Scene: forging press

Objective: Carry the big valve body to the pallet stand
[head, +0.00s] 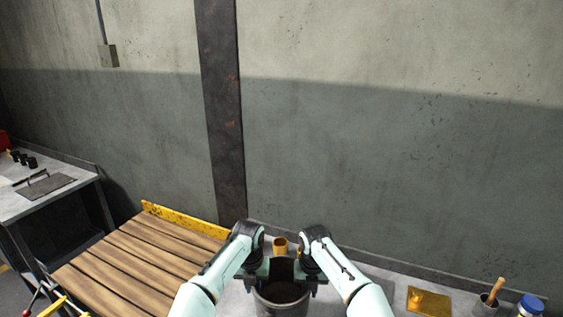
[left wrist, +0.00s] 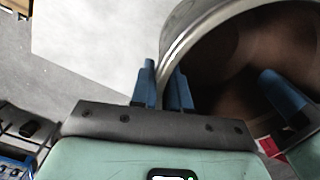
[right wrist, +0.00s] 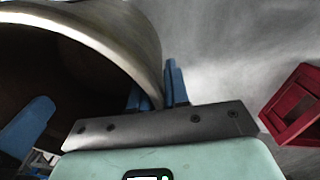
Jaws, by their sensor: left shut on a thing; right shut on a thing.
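The big valve body (head: 280,309) is a wide, hollow, grey metal vessel with a dark inside, at the bottom middle of the head view. My left gripper (head: 260,281) is shut on the left of its rim; the left wrist view shows blue fingers on both sides of the rim (left wrist: 190,38). My right gripper (head: 310,282) is shut on the right of the rim, which also shows in the right wrist view (right wrist: 128,45). The pallet stand (head: 140,258), with wooden slats and a yellow back edge, is to the left. The vessel's underside is hidden.
A pale worktop runs under and right of my arms, with an orange cylinder (head: 280,245), a yellow plate (head: 428,300), a pot with a wooden handle (head: 488,302) and a blue-lidded jar (head: 530,304). A grey bench (head: 65,203) stands far left. The pallet slats look bare.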

